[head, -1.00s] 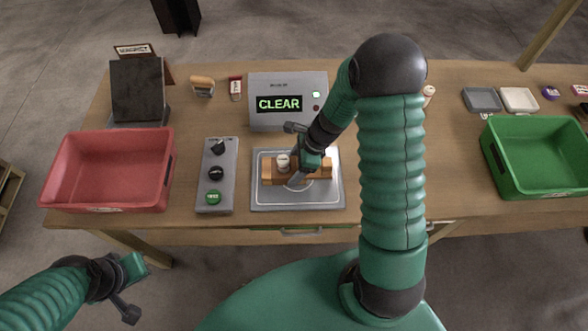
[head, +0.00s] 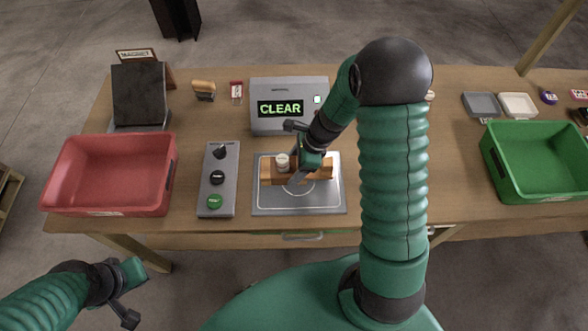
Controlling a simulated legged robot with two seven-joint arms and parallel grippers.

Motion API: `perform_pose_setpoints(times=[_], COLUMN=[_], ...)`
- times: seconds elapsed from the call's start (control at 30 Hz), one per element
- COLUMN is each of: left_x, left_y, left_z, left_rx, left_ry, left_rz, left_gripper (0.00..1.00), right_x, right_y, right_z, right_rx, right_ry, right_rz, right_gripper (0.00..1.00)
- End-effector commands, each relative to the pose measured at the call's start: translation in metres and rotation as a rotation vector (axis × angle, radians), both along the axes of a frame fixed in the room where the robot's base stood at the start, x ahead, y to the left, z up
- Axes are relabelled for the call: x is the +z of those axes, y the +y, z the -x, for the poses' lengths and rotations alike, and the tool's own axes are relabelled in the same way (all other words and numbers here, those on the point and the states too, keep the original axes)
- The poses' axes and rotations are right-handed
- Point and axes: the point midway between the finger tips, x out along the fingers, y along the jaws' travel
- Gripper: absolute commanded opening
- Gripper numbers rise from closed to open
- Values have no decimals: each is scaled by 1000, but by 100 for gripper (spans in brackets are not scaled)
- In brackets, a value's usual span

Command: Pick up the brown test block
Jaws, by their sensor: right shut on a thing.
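The brown test block (head: 322,172) lies lengthwise on the grey detector plate (head: 265,205) in the middle of the table. A small pale cylinder (head: 282,162) shows at its left part. My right gripper (head: 299,176) reaches down from the right and is shut on the block, with its fingers across the block's middle. Part of the block is hidden behind the gripper. My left gripper (head: 138,292) hangs in front of the table at the lower left, away from the block; its finger gap is not clear.
The detector screen (head: 280,108) behind the plate reads CLEAR. A control panel (head: 230,190) with knobs and a green button stands left of the plate. A red bin (head: 110,211) is at far left, a green bin (head: 545,194) at far right. A brush (head: 204,90) lies at the back.

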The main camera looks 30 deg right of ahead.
Motion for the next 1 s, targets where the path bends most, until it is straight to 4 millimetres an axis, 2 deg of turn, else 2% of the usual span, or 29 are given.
perform_pose_setpoints(times=[0.1,0.27,0.8,1.0], left_x=[0,-5,-23,-59], left_y=[0,0,0,0], left_z=[0,0,0,0], left_rx=[0,0,0,0], left_ry=[0,0,0,0], left_rz=[0,0,0,0], left_gripper=[0,0,0,0], right_x=[10,10,18,13], right_y=[1,10,56,64], right_z=[1,16,93,103], right_rx=[2,0,0,5], right_ry=[-1,-1,-1,-9], right_rz=[0,-1,-1,1], right_gripper=[8,8,8,8])
